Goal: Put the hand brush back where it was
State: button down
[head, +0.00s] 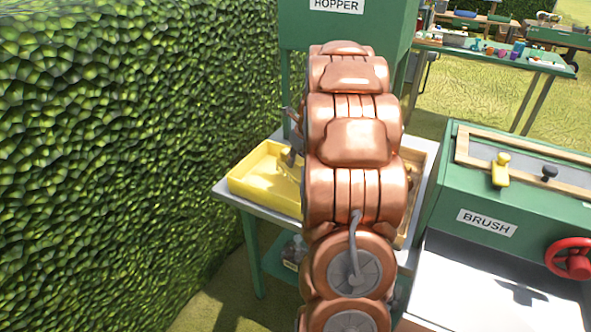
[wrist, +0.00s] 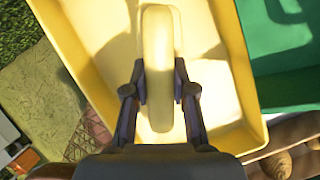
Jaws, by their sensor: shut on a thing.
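A cream-yellow bar-shaped thing, which looks like the hand brush (wrist: 157,40), is between the two fingers of my gripper (wrist: 159,88) in the wrist view. The fingers are shut on its sides. A yellow tray (wrist: 80,48) lies below it and fills most of that view. I cannot tell whether the brush touches the tray floor. In the head view the yellow tray (head: 252,186) stands on a small table under the hopper. My copper-coloured arm covers the brush and most of the gripper there; only a grey part shows at the tray.
The green hopper (head: 345,25) stands over the small table (head: 233,195). A green machine labelled BRUSH (head: 455,195), with a red handwheel (head: 570,259), stands close on the right. A hedge (head: 120,130) closes off the left. Grass lies behind, with a long table (head: 555,68) of several items.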

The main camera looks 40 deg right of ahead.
aim_at(296, 169)
jog(key=shift+f, duration=1.9)
jog(key=c, duration=1)
grip_release()
jog(key=shift+f, duration=0.1)
jog(key=shift+o, duration=0.2)
